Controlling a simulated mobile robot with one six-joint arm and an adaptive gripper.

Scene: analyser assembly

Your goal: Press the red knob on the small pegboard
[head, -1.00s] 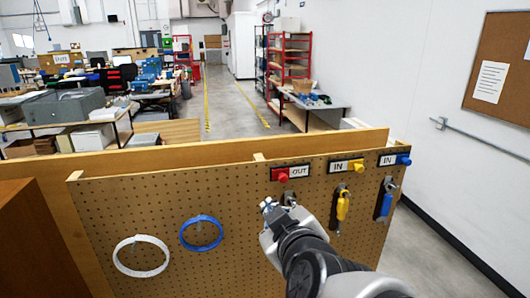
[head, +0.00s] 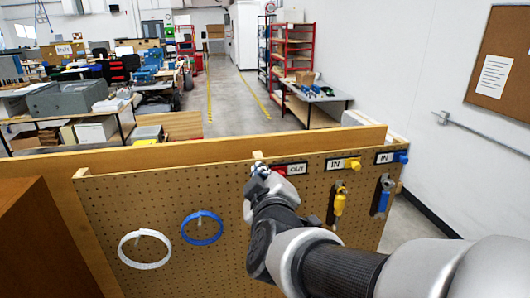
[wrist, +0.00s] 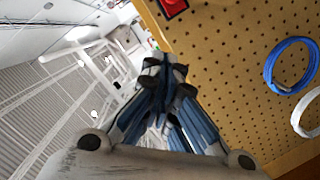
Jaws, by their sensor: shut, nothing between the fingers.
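The small pegboard (head: 150,205) is a brown perforated panel. The red knob (head: 281,170) sits near its top edge, left of an OUT label (head: 296,169), partly covered by my gripper. My gripper (head: 260,168) is shut and empty, its tips just left of the knob near the top edge of the board. In the wrist view the red knob (wrist: 173,5) is cut by the top edge of the picture, above and apart from my shut fingertips (wrist: 165,72). I cannot tell from the head view how far the tips stand from the board.
A yellow knob (head: 354,164) and a blue knob (head: 403,157) sit further right, each beside an IN label. A yellow tool (head: 339,204) and a blue tool (head: 383,202) hang below. White (head: 145,264) and blue (head: 202,241) rings hang at left.

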